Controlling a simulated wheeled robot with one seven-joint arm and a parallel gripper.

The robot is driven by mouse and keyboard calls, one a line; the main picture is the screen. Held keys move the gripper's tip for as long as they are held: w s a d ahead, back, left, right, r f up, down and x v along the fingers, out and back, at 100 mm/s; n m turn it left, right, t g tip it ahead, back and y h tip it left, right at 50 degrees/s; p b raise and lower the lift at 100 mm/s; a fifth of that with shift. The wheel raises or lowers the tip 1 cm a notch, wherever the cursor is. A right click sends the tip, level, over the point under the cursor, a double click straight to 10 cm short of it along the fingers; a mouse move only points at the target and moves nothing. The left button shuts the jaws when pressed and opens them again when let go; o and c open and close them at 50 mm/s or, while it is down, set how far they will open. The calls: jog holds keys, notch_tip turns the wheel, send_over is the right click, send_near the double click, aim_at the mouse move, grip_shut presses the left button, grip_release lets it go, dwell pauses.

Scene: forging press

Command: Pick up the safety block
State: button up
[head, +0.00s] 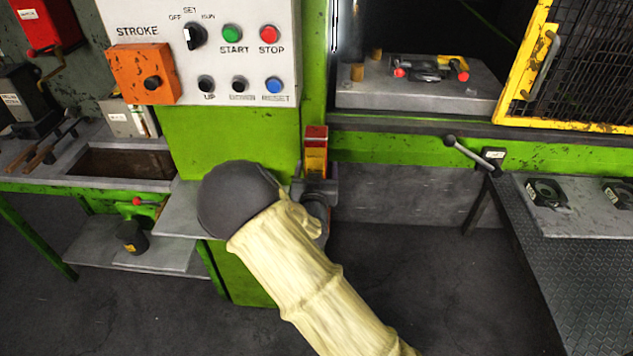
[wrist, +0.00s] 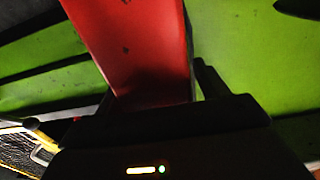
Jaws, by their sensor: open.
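The safety block is an upright red and yellow-orange block (head: 316,150) against the green press column in the head view. Its lower part is hidden behind my sleeved arm and a grey part. In the wrist view the red block (wrist: 135,40) fills the upper middle, tilted in the picture. My gripper (wrist: 155,90) is open, with its dark fingers on either side of the block's near end. Whether the fingers touch the block cannot be told. In the head view my forearm and wrist mostly hide the gripper.
The control panel (head: 212,50) is above my wrist. A grey shelf (head: 178,212) is at left of it. A lever (head: 475,153) and a dark table (head: 590,290) stand at right. A yellow mesh guard (head: 512,85) is at upper right. The floor below is clear.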

dwell(0.4)
grip_shut()
jog(key=shift+r, duration=0.1)
jog(key=shift+r, duration=0.1)
jog(key=r, duration=0.3)
jog(key=r+b, duration=0.1)
jog(key=r, duration=0.2)
jog(key=shift+s+r, duration=0.2)
jog(key=shift+r, duration=0.1)
jog(key=s+b, duration=1.1)
jog(key=s, duration=0.8)
jog(key=shift+s+a+b, duration=0.3)
jog(key=shift+a+b, duration=0.05)
jog(key=shift+b, duration=0.05)
